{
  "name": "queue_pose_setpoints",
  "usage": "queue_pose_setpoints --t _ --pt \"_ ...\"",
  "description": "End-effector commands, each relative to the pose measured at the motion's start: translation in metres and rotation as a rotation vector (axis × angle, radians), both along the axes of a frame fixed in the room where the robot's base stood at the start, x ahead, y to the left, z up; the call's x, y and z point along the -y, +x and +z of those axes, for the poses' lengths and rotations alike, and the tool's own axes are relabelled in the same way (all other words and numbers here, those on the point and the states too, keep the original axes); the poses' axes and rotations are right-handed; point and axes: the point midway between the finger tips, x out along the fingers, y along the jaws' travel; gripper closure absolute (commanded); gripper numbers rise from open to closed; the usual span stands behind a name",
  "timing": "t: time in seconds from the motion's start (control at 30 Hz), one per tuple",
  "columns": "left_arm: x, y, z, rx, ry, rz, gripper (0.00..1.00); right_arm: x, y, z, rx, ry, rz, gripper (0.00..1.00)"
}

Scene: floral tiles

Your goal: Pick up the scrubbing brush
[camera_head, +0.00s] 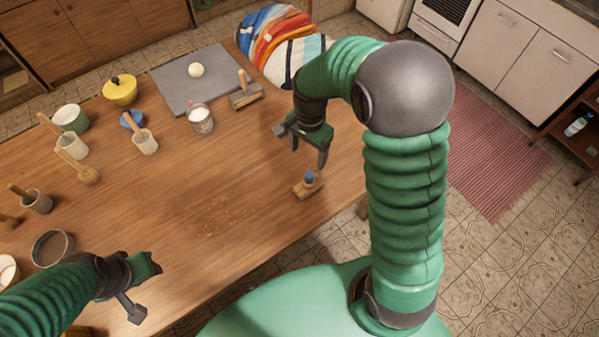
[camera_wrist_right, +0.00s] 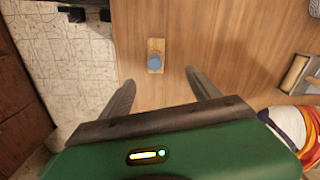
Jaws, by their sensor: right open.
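The scrubbing brush (camera_head: 309,185), as I take it, is a small wooden block with a blue knob, lying near the table's right front edge. It also shows in the right wrist view (camera_wrist_right: 155,62), just beyond the fingertips and between their lines. My right gripper (camera_head: 308,153) is open and empty, above and behind the brush in the head view; its fingers also show apart in the right wrist view (camera_wrist_right: 160,84). My left gripper (camera_head: 146,286) is open and empty over the table's front left, far from the brush.
The wooden table (camera_head: 190,200) is clear around the brush. A wooden-handled block (camera_head: 245,97), a white cup (camera_head: 200,119) and a grey board (camera_head: 185,88) stand farther back. A striped cloth bundle (camera_head: 275,40) lies behind my right arm. Several pots and mortars line the left.

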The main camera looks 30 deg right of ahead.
Motion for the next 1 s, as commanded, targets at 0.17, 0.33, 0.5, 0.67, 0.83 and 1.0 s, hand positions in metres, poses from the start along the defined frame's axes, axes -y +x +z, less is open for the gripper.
queue_pose_setpoints --t 0.17,0.33,0.5,0.67,0.83,1.0 --pt "0.0 0.0 -0.004 0.0 0.0 0.0 0.64 -0.002 -0.003 -0.042 -0.008 -0.001 0.0 0.28" --pt "0.0 0.0 -0.007 0.0 0.0 0.0 0.64 -0.002 -0.001 -0.086 -0.009 -0.002 0.001 0.28" --pt "0.0 0.0 -0.007 0.0 0.0 0.0 0.64 -0.003 0.0 -0.111 -0.006 -0.002 0.003 0.28" --pt "0.0 0.0 -0.006 0.0 0.0 0.0 0.64 0.0 -0.004 -0.132 -0.007 -0.001 0.002 0.28" --pt "0.0 0.0 -0.006 0.0 0.0 0.0 0.64 0.002 -0.004 -0.16 -0.005 -0.002 0.004 0.28" --pt "0.0 0.0 -0.006 0.0 0.0 0.0 0.64 0.002 -0.003 -0.165 -0.002 -0.002 0.003 0.28"
